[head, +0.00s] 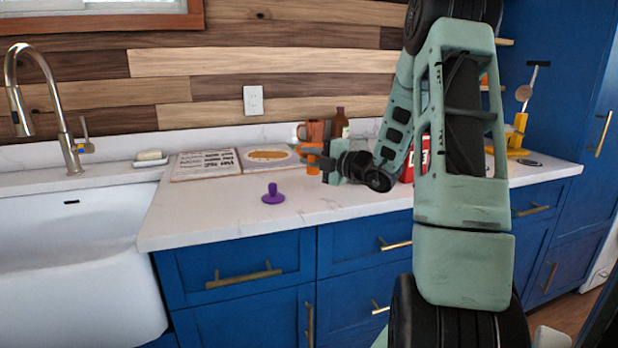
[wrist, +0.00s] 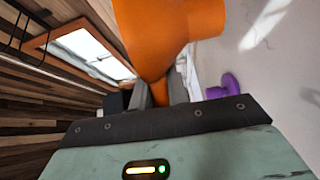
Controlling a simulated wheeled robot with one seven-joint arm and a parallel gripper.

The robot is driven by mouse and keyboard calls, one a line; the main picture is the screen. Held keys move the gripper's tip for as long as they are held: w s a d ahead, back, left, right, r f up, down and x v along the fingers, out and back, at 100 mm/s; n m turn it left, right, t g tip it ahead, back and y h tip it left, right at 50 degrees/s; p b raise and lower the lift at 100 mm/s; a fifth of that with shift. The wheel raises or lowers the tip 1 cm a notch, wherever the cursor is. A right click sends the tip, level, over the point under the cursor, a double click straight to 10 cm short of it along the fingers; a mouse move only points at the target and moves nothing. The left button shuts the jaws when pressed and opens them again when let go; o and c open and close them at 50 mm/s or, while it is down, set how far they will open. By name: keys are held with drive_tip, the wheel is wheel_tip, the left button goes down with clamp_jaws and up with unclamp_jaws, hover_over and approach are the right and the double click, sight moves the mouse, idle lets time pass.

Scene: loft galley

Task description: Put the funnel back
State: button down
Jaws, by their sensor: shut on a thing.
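The funnel is bright orange and fills the top middle of the wrist view (wrist: 165,35), its body narrowing toward my fingers. My gripper (wrist: 165,92) is shut on its narrow part. In the head view my gripper (head: 317,160) is held above the counter, pointing left, with orange of the funnel (head: 312,170) showing at the fingertips. Much of the funnel is hidden there by the gripper. I cannot make out a resting place for it.
A purple knobbed piece (head: 272,195) stands on the counter (head: 215,215), left of the gripper. An open book (head: 205,164), a copper-coloured mug (head: 312,130) and a brown bottle (head: 340,124) are behind. A yellow stand (head: 518,135) is at the right. The sink (head: 75,260) is left.

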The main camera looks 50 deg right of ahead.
wheel_tip(320, 180, down, 4)
drive_tip(key=shift+f+b, duration=0.15)
drive_tip(key=shift+b, duration=0.15)
drive_tip(key=c, duration=1.4)
unclamp_jaws()
drive_tip(key=shift+o, duration=0.2)
drive_tip(key=s, duration=1.2)
drive_tip(key=shift+d, duration=0.4)
